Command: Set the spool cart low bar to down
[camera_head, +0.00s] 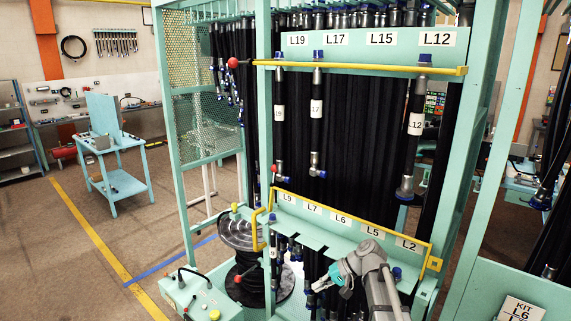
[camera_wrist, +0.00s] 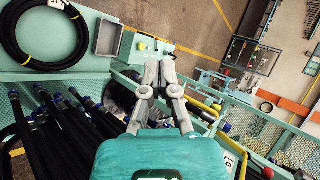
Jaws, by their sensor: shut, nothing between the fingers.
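The low bar (camera_head: 352,217) is a yellow rail on the front of the green hose rack, in the head view. It runs along the upper edge of the lower label row, with a bent yellow end at the left and a yellow bracket at the right. My gripper (camera_head: 318,286) is below and in front of it, apart from the bar, pointing left. In the wrist view my gripper (camera_wrist: 159,62) has its fingers together with nothing between them. A yellow bar piece (camera_wrist: 202,107) shows right of the fingers there; I cannot tell which bar it is.
An upper yellow bar (camera_head: 360,68) with a red knob crosses hanging black hoses. Short hoses hang under the lower label plate (camera_head: 340,222). A black spool (camera_head: 242,240) and a green box (camera_head: 190,295) stand left of my gripper. Open floor lies further left.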

